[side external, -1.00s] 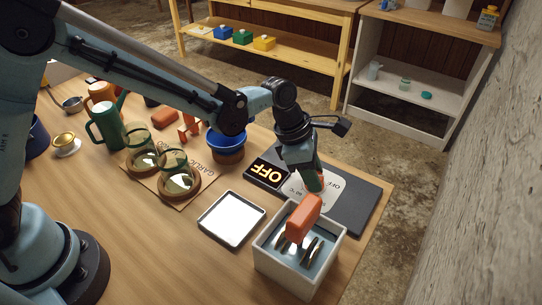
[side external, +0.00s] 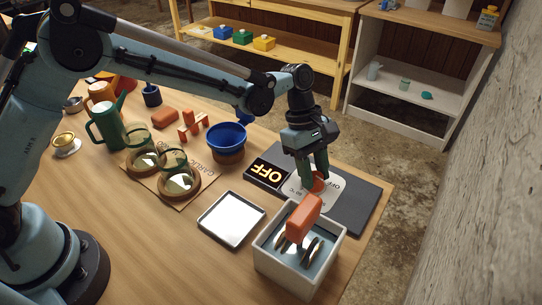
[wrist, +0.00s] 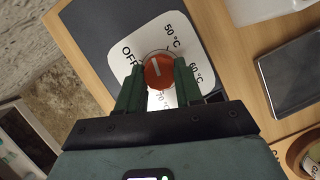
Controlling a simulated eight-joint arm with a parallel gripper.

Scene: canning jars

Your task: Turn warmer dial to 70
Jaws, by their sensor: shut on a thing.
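The warmer is a dark flat slab (side external: 352,211) with a white dial plate (wrist: 118,38) marked OFF, 50 °C, 60 °C and 70 °C. Its round red-orange dial (wrist: 158,72) has a white pointer line, which appears to lie between OFF and 50 °C. The dial also shows in the side view (side external: 317,184), partly hidden by a finger. The lit display (side external: 268,173) reads OFF. My gripper (wrist: 159,69) is shut on the dial, one green finger on each side; the gripper stands over the plate in the side view (side external: 314,180). The 70 °C label is partly hidden.
A white box (side external: 283,272) with an orange-handled tool and round metal pieces stands close in front of the warmer. A square tray (side external: 206,219), a blue pot (side external: 227,136) and glass jars (side external: 174,161) stand to the left. The wooden table's edge lies beyond the warmer.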

